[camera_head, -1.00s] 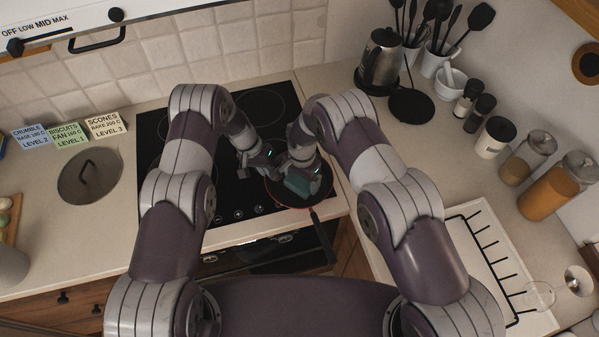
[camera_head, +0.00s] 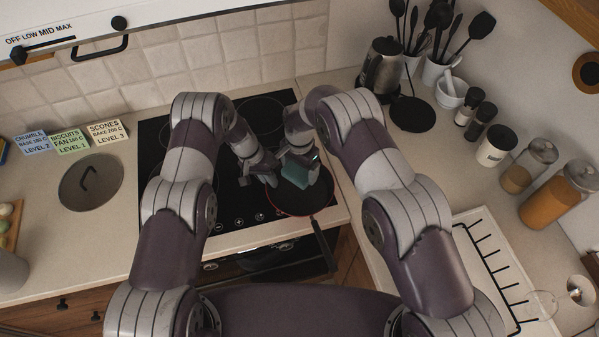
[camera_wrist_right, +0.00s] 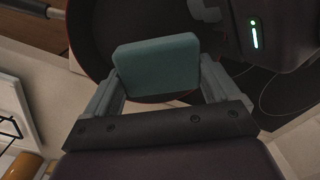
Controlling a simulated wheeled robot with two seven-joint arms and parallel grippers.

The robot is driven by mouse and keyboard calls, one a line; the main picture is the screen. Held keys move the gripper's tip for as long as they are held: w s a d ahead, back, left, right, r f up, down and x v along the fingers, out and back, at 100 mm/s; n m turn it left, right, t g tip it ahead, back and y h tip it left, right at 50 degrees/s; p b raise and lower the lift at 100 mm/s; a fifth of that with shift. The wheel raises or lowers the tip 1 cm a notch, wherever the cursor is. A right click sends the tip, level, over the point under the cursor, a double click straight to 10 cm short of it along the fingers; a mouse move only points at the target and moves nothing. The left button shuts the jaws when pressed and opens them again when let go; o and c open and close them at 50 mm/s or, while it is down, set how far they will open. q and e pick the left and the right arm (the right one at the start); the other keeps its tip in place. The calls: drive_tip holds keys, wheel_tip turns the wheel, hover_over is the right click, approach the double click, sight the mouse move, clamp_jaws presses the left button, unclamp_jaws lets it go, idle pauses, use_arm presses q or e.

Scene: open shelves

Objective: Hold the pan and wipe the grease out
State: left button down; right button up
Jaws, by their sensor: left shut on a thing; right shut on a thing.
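A dark frying pan (camera_head: 300,202) with a thin red rim sits on the front right of the black hob, its handle (camera_head: 323,240) pointing toward me past the counter edge. My left gripper (camera_head: 270,178) is shut at the pan's left rim; its fingertips are hard to make out. My right gripper (camera_head: 298,168) is shut on a teal sponge (camera_head: 301,177) over the far part of the pan. In the right wrist view the sponge (camera_wrist_right: 158,68) sits between the fingers in front of the dark pan (camera_wrist_right: 95,38). I cannot tell whether it touches the pan. No grease is visible.
A round lid (camera_head: 91,182) and label cards (camera_head: 70,140) are left of the hob (camera_head: 165,150). A wire rack (camera_head: 490,255) lies at front right.

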drive_tip(key=shift+r, duration=1.4)
use_arm(q)
drive_tip(key=c, duration=1.2)
unclamp_jaws()
drive_tip(key=shift+s+d, duration=0.1)
use_arm(e)
drive_tip(key=shift+d, duration=0.1)
use_arm(q)
drive_tip(key=v, duration=1.2)
